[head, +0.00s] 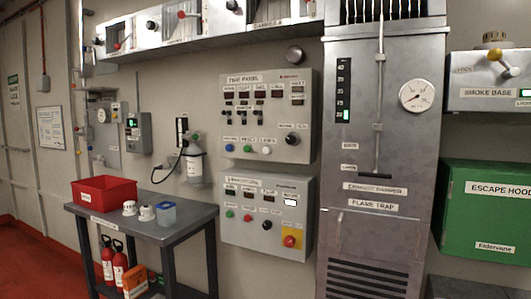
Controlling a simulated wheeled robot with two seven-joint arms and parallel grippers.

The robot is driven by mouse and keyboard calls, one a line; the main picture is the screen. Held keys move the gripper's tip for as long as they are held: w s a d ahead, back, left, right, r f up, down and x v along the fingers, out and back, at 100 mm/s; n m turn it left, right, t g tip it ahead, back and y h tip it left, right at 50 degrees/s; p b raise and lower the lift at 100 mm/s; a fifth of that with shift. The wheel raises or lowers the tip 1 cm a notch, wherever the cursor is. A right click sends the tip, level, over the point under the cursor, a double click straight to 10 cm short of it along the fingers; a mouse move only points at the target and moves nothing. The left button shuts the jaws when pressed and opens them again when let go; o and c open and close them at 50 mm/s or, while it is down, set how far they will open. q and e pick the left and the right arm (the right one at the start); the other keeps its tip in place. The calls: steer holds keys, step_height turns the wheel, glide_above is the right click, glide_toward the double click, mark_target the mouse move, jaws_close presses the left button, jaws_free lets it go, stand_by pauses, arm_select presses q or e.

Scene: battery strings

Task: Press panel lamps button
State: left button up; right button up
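The upper grey wall panel (267,116) is labelled like "FIRE PANEL" and hangs in the middle of the head view. Small dark displays and switches fill the panel's upper part. Neither of my grippers shows in this view.
A second grey panel (266,214) below has small buttons and a red knob on yellow (289,241). A grey table (180,216) with a red bin (104,191) stands at left. A tall metal cabinet (374,250) adjoins on the right, then a green box (485,212).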

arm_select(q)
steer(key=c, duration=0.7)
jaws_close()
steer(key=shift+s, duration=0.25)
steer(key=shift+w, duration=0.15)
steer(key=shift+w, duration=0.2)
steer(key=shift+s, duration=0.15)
